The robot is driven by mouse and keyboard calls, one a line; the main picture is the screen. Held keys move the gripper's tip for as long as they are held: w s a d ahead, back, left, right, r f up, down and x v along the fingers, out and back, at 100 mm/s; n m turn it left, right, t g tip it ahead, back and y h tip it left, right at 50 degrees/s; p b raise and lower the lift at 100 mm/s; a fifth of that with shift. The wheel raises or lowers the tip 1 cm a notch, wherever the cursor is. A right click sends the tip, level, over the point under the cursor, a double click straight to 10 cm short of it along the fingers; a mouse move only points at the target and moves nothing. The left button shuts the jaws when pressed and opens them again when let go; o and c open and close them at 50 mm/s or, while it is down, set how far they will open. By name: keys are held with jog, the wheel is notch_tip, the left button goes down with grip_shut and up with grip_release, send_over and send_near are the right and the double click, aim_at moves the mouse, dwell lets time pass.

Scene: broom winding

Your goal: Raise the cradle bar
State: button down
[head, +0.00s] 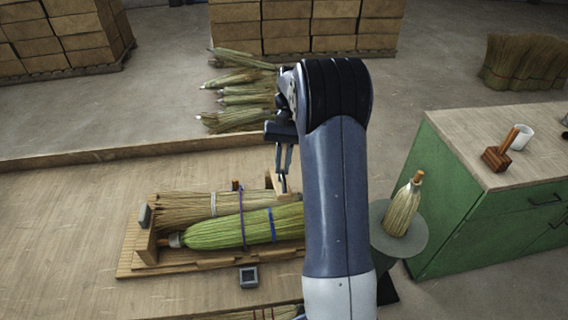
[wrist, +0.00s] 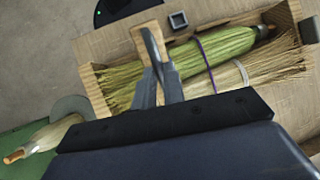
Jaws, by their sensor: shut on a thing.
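The wooden cradle (head: 130,262) lies on the workbench and holds a green broom head (head: 215,233) and a tan broom head (head: 180,208) side by side. They show again in the wrist view, the green one (wrist: 228,44) above the tan one (wrist: 275,67). My gripper (head: 283,188) is over the cradle's right part, pointing down. In the wrist view its fingers (wrist: 157,90) are closed on a pale wooden bar (wrist: 152,42), the cradle bar, which stands across the broom heads' bristle side. My arm hides the cradle's right end in the head view.
A small grey square block (head: 248,277) sits in front of the cradle. Several loose brooms (head: 232,98) lie behind.

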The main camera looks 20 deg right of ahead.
jog(key=shift+w+d+r, duration=0.1)
jog(key=shift+w+r, duration=0.15)
jog(key=shift+w, duration=0.05)
jog(key=c, duration=1.5)
grip_release()
jog(key=shift+f, duration=0.1)
